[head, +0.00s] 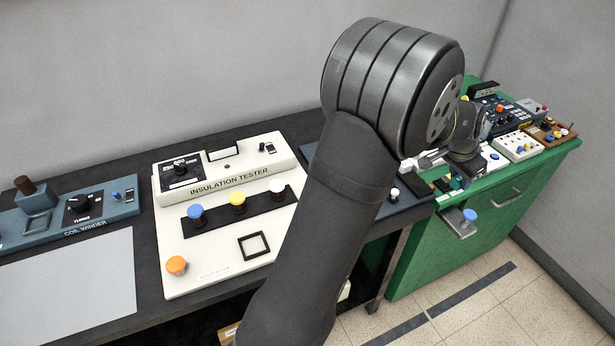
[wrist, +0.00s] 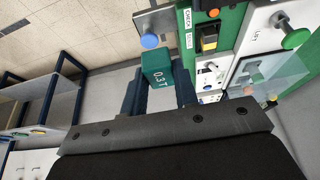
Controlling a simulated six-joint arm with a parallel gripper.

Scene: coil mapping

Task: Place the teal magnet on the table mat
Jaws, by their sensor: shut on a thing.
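The teal magnet (wrist: 158,76) is a small block with white lettering, "0.3T", on one face. In the wrist view it sits between the two dark fingers of my gripper (wrist: 160,86), which are shut on it. In the head view my arm covers much of the middle, and I cannot clearly make out the magnet there. A flat pale grey sheet (head: 75,283), which looks like the table mat, lies bare on the dark bench at the far left. My gripper is far to its right, near the green cabinet.
The insulation tester (head: 220,232) and the coil winder (head: 70,220) stand on the dark bench (head: 115,173). The green cabinet (head: 440,250) at right carries several instruments. A small shelf with a blue knob (head: 468,215) juts from its side; the knob also shows in the wrist view (wrist: 150,40).

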